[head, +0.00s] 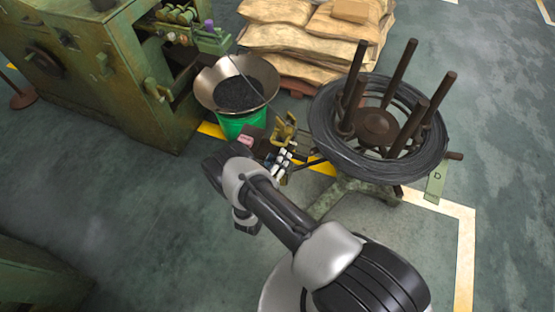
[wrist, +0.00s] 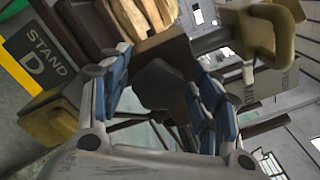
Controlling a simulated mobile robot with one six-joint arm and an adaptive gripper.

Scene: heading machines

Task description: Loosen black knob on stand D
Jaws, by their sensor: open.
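Stand D (head: 375,126) is a reel stand with brown posts and a coil of dark wire. A small green plate marked D (head: 437,178) hangs at its right, and a "STAND D" sign (wrist: 43,58) shows at the left of the wrist view. My gripper (head: 279,160) is at the left side of the stand, by a yellow-brown bracket (head: 285,128). In the wrist view a dark rounded piece, which looks like the black knob (wrist: 160,84), lies between my blue-padded open fingers. I cannot tell whether they touch it. In the head view the knob is hidden or too small to make out.
A metal bowl of dark pieces (head: 237,92) on a green bin (head: 241,125) stands left of the stand. A green machine (head: 105,75) is farther left, and filled sacks (head: 305,35) are stacked behind. Open floor (head: 130,215) lies at left.

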